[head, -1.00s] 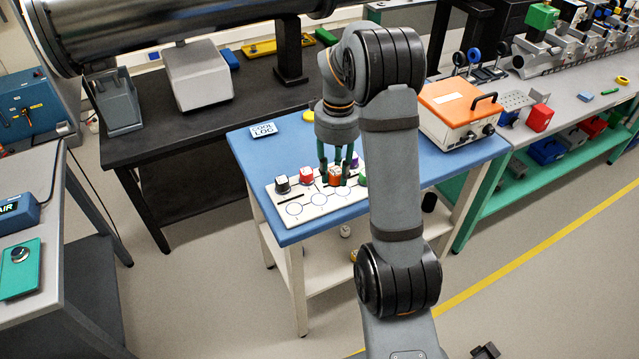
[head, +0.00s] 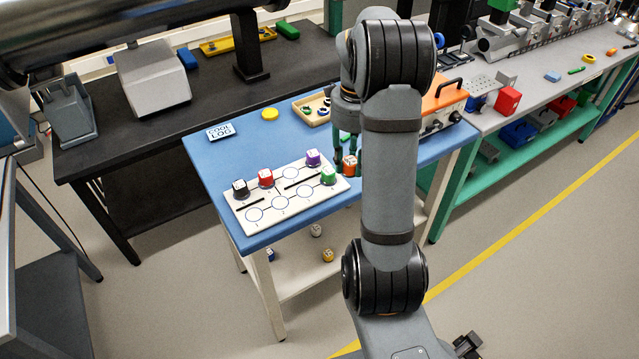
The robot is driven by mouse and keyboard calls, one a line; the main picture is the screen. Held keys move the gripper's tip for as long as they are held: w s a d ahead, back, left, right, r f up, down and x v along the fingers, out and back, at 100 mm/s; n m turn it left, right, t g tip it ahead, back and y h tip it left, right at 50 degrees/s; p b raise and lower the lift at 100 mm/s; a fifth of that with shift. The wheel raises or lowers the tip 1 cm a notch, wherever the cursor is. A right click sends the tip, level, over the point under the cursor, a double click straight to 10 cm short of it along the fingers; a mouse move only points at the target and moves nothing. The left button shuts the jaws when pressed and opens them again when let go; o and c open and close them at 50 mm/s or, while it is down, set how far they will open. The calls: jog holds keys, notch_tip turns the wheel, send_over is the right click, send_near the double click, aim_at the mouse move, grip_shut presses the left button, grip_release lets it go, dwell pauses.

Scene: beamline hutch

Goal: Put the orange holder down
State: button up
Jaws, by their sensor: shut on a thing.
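The orange holder (head: 349,168) is a small cube with a pale top, held between the green fingers of my gripper (head: 349,160). My gripper is shut on it, just off the right end of the white board (head: 236,221), over the blue table top (head: 220,165). I cannot tell whether the holder touches the table. The board has numbered circles and carries a black holder (head: 240,188), a red holder (head: 265,178), a purple holder (head: 312,158) and a green holder (head: 328,176). My arm hides the table's right part.
A "COOL LOG" card (head: 220,132), a yellow round piece (head: 270,114) and a tray of small parts (head: 312,108) lie toward the table's back. An orange-topped box (head: 445,98) stands at the right. Several holders sit on the lower shelf (head: 300,272).

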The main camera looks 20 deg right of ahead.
jog(key=p, duration=0.3)
send_over(305, 191)
notch_tip(305, 191, down, 6)
jog(key=shift+s+f, duration=0.1)
jog(key=shift+f, duration=0.05)
jog(key=shift+a+f, duration=0.1)
jog(key=shift+f, duration=0.1)
notch_tip(305, 191, down, 3)
jog(key=shift+f+p, duration=0.1)
jog(key=shift+p, duration=0.5)
jog(key=shift+f, duration=0.3)
jog(key=shift+f, duration=0.2)
jog(key=o, duration=1.1)
jog(key=shift+o, duration=0.3)
jog(key=shift+r, duration=0.1)
